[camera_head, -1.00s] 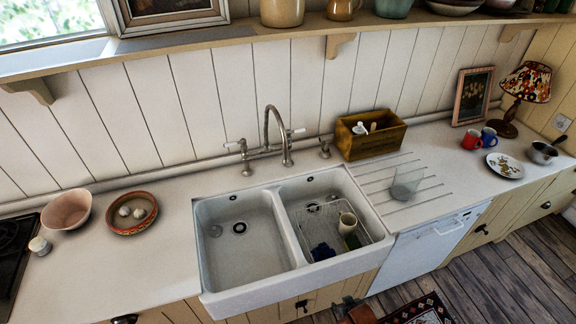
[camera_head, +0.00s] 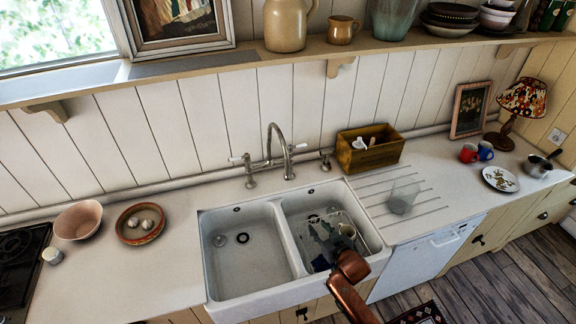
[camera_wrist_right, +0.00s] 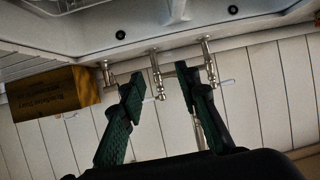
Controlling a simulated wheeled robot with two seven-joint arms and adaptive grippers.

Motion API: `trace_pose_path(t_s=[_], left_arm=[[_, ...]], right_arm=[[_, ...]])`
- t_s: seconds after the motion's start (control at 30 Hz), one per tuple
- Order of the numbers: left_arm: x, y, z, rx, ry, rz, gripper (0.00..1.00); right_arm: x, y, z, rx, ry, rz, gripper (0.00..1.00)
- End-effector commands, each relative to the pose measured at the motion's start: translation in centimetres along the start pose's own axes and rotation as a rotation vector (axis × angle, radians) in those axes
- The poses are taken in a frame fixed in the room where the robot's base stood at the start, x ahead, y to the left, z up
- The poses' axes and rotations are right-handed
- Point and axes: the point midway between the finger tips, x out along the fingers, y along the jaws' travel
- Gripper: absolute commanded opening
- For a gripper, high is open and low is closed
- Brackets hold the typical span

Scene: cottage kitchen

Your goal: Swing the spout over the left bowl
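The metal tap (camera_head: 268,163) stands behind the double sink. Its arched spout (camera_head: 274,130) bends forward, and its tip hangs near the line of the divider between the bowls. The left bowl (camera_head: 240,265) is empty. My right gripper (camera_head: 322,228) is over the right bowl (camera_head: 372,242), in front of the tap and apart from it. Tap parts (camera_wrist_right: 208,62) show beyond the fingers. My left gripper is not in view.
A wire rack with a cup (camera_head: 347,230) is in the right bowl, partly hidden by my arm. A wooden box (camera_head: 370,152) stands right of the tap. A glass (camera_head: 403,196) is on the drainer. The counter left of the sink is clear near its front.

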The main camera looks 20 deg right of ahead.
Motion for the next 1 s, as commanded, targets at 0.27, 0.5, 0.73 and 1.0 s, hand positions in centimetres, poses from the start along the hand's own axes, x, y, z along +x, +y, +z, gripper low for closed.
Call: trace_pose_path(t_s=[0.27, 0.5, 0.73, 1.0], left_arm=[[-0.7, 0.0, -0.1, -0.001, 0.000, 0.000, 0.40], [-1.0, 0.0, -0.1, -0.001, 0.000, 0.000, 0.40], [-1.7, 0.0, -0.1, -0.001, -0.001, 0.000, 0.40], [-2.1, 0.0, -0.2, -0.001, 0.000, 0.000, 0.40]], right_arm=[[4.1, -2.2, -15.9, -0.020, 0.337, -0.142, 0.30], [5.0, -3.3, -21.0, -0.022, 0.437, -0.204, 0.30], [7.9, -4.0, -22.5, -0.021, 0.438, -0.204, 0.30], [10.8, -4.6, -23.7, -0.021, 0.437, -0.203, 0.30]])
